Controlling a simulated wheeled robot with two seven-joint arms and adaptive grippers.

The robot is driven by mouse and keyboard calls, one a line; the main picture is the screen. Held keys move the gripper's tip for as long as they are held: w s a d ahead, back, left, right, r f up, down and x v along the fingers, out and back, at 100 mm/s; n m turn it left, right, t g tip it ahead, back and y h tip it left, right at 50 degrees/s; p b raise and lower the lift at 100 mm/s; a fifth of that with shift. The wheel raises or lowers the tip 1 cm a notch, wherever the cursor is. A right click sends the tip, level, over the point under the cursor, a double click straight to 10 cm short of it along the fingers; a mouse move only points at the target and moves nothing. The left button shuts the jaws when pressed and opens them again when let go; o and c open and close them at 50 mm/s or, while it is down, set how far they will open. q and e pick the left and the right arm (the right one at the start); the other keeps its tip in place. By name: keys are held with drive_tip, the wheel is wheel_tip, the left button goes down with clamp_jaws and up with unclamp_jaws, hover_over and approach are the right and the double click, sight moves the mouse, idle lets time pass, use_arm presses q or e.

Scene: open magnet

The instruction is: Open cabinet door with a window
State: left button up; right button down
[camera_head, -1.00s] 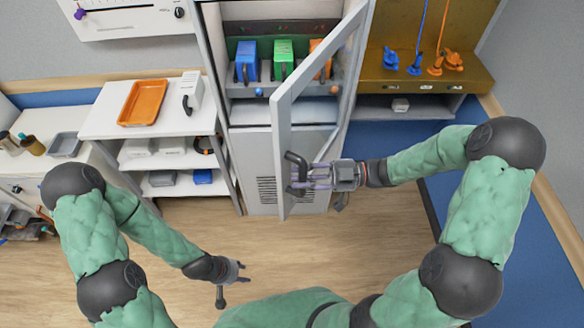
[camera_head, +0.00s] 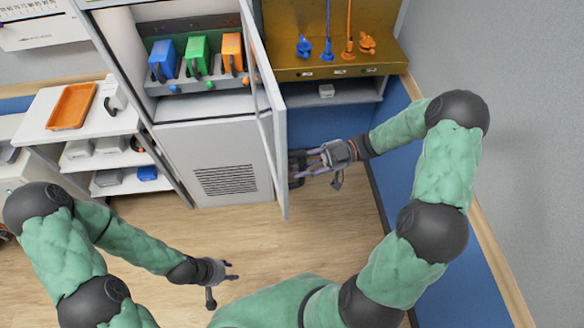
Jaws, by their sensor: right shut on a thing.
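Blue (camera_head: 162,60), green (camera_head: 197,55) and orange (camera_head: 232,52) handled boxes show on the shelf inside. My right gripper (camera_head: 306,165) is at the door's right face, shut on the dark door handle (camera_head: 296,168), which is partly hidden by the door edge and fingers. My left gripper (camera_head: 226,270) is low over the floor, apart from the cabinet, with its fingers spread and empty.
A white shelf unit with an orange tray (camera_head: 72,106) stands left of the cabinet. A yellow-brown bench (camera_head: 330,62) with blue and orange hooks is right of the door. Wooden floor (camera_head: 270,240) in front of the cabinet is clear.

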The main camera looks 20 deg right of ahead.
use_arm(q)
drive_tip(key=shift+s+d, duration=0.1)
drive_tip(key=shift+d, duration=0.3)
use_arm(e)
drive_tip(key=shift+d, duration=0.9)
drive_tip(key=c, duration=0.9)
unclamp_jaws()
drive_tip(key=d, duration=1.2)
drive_tip(key=shift+s, duration=0.25)
